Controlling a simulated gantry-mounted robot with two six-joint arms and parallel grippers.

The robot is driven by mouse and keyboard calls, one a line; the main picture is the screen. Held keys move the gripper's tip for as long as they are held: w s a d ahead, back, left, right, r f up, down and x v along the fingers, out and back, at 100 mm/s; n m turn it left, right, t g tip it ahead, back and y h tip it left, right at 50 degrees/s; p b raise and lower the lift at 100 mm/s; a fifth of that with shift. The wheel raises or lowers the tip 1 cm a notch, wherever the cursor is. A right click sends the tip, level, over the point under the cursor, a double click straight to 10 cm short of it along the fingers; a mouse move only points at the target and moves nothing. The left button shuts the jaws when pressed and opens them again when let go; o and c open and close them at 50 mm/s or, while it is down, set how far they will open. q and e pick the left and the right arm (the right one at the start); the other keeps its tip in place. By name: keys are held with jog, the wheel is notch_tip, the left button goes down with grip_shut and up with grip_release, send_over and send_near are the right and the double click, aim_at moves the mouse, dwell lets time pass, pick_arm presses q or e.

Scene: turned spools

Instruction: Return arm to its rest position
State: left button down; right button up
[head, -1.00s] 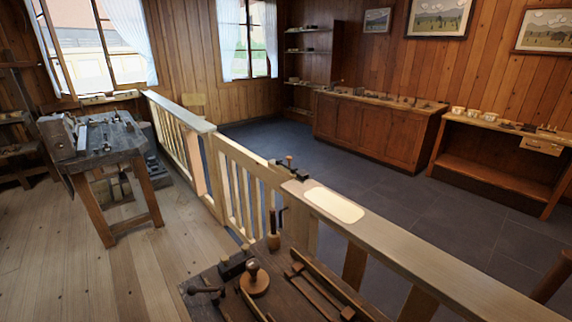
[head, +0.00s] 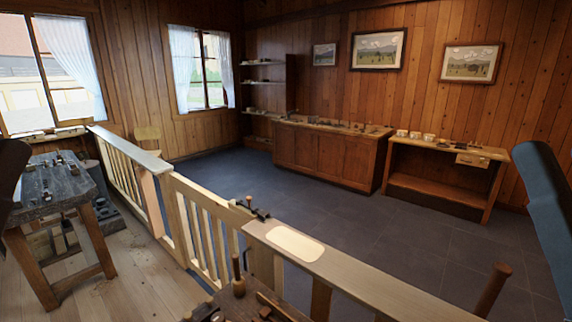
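A dark part of my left arm (head: 10,178) shows at the left edge of the head view. A blue-grey part of my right arm (head: 553,225) rises along the right edge. Both grippers are outside the picture, so I cannot see whether they are open or hold anything.
A wooden railing (head: 385,287) with a pale oval patch (head: 295,243) runs diagonally ahead. A tool-covered workbench (head: 50,188) stands left. A cluttered bench top (head: 240,307) is at the bottom. Beyond are a cabinet (head: 325,152), a side table (head: 435,190) and open dark floor (head: 350,205).

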notch_tip(320, 180, up, 38)
jog(key=p, duration=3.5)
jog(key=shift+f, duration=0.15)
